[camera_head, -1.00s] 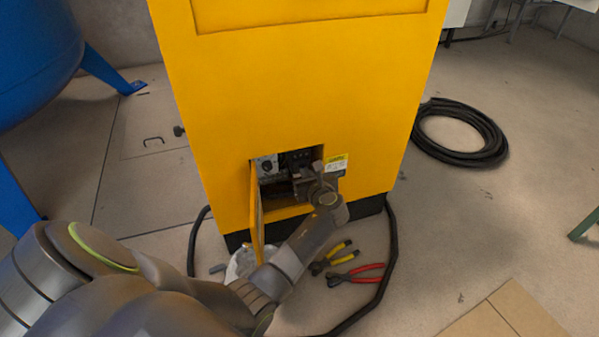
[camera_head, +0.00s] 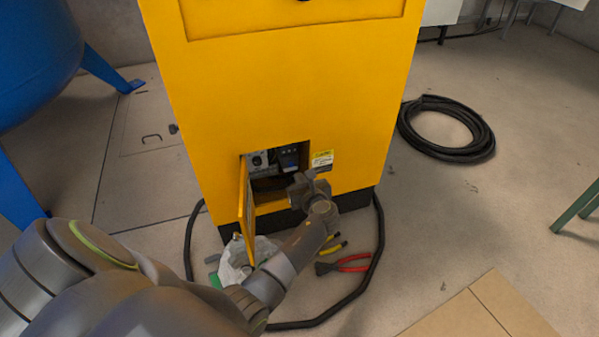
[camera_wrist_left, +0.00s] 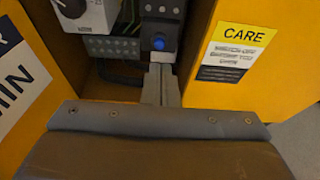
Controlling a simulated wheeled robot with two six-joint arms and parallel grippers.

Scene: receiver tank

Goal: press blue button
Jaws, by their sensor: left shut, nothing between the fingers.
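The blue button (camera_wrist_left: 158,43) is a small round lit cap on a dark control module (camera_wrist_left: 161,22) inside the yellow cabinet's open compartment, in the left wrist view. The module also shows in the head view (camera_head: 289,158). My left gripper (camera_wrist_left: 160,76) is shut and empty, its fingertips pointing into the compartment just below the button in the picture. Whether the tips touch anything there I cannot tell. In the head view my left gripper (camera_head: 300,182) is at the compartment's lower right edge. My right gripper is not in view.
The yellow cabinet (camera_head: 290,85) has a small door (camera_head: 245,212) swung open left of the compartment. A grey knob panel (camera_head: 257,159) is beside the module. Pliers (camera_head: 352,262), a white bag (camera_head: 234,262) and a black cable (camera_head: 374,275) lie on the floor. A coiled hose (camera_head: 448,150) lies right.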

